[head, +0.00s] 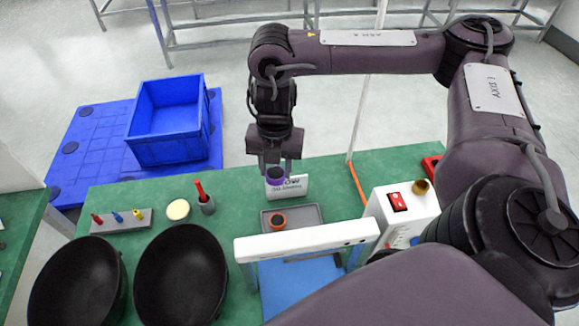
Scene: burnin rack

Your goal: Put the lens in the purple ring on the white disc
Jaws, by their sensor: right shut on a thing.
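The lens in the purple ring (276,177) is a short dark cylinder with a purple band, near the middle of the head view. My right gripper (277,167) points down and is shut on it. The lens overlaps a small white sign in the picture; its height above the table is hard to tell. The white disc (178,210) is a pale, cream-looking round piece lying on the green table to the left, with nothing on it. My left gripper is not in view.
A red-handled tool stands in a grey holder (207,205) right of the disc. Two black bowls (180,275) (80,285) fill the front left. A grey tray (308,213) holds an orange-ringed lens (278,220). A white-topped frame (305,240) and white switch box (400,215) stand right.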

